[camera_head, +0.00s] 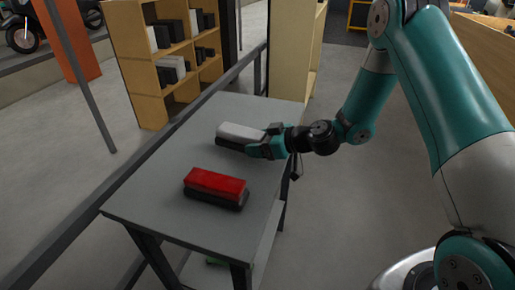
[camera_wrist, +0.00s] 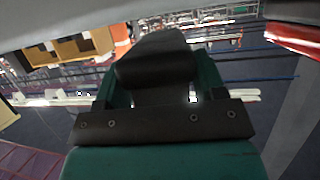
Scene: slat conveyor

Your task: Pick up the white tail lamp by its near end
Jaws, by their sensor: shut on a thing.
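The white tail lamp (camera_head: 240,131), white on a dark base, is at the far part of the grey table (camera_head: 150,193). My gripper (camera_head: 265,147) reaches in from the right and is shut on the lamp's right end, the end nearer my arm. In the wrist view a dark block, apparently the lamp's dark base (camera_wrist: 155,62), sits between the teal fingers. The fingers hide the gripped end in the head view. I cannot tell whether the lamp touches the tabletop or is slightly above it.
A red tail lamp (camera_head: 215,183) on a dark base lies nearer on the same table; it also shows at the wrist view's upper right (camera_wrist: 297,38). A dark rail (camera_head: 170,140) runs along the table's left side. A wooden shelf (camera_head: 150,75) holding several boxes stands beyond.

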